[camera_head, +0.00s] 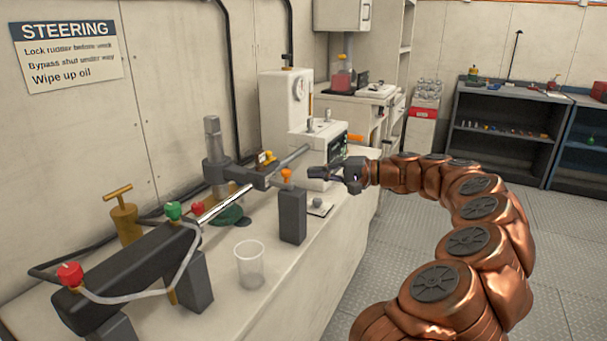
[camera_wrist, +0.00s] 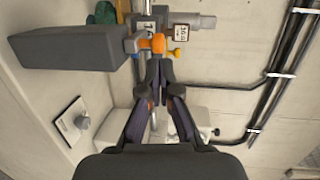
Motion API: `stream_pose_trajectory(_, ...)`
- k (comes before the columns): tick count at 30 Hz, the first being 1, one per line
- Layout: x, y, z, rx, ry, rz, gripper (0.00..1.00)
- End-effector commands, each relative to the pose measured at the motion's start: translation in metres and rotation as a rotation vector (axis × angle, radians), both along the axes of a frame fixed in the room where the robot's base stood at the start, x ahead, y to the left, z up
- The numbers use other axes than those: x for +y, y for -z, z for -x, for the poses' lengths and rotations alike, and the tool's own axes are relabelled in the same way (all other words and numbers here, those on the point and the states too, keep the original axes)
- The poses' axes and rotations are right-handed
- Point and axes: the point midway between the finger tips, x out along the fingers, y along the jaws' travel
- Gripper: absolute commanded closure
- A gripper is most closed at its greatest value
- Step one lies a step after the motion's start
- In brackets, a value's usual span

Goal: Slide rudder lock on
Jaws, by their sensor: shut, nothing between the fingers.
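An orange knob (camera_head: 286,174) sits at the top of a dark grey upright block (camera_head: 292,215) on the bench; I take it for the rudder lock's handle. In the wrist view the orange knob (camera_wrist: 158,43) is just beyond my fingertips, beside the dark block (camera_wrist: 72,48). My gripper (camera_head: 318,173) is shut and empty, to the right of the knob at about its height. My fingertips (camera_wrist: 160,72) also show in the wrist view, near the knob; I cannot tell whether they touch it. A grey tiller arm (camera_head: 240,174) runs behind the block from the rudder stock (camera_head: 213,148).
A steel rod (camera_head: 219,204) and a bar with red (camera_head: 69,274) and green (camera_head: 174,210) knobs lie left. A clear cup (camera_head: 249,264) stands in front. A white instrument box (camera_head: 316,150) is behind my gripper. Open floor (camera_head: 430,235) lies right of the bench.

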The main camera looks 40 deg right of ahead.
Motion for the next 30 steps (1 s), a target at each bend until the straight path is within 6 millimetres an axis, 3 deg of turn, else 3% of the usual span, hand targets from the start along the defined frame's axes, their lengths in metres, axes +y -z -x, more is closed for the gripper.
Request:
stream_pose_trajectory(9,-0.032,-0.010,0.047,-0.002,-0.005,0.000,1.00)
stream_pose_trajectory(15,-0.044,-0.013,0.066,-0.001,-0.009,0.000,1.00)
stream_pose_trajectory(30,-0.050,-0.014,0.073,-0.001,-0.006,0.000,1.00)
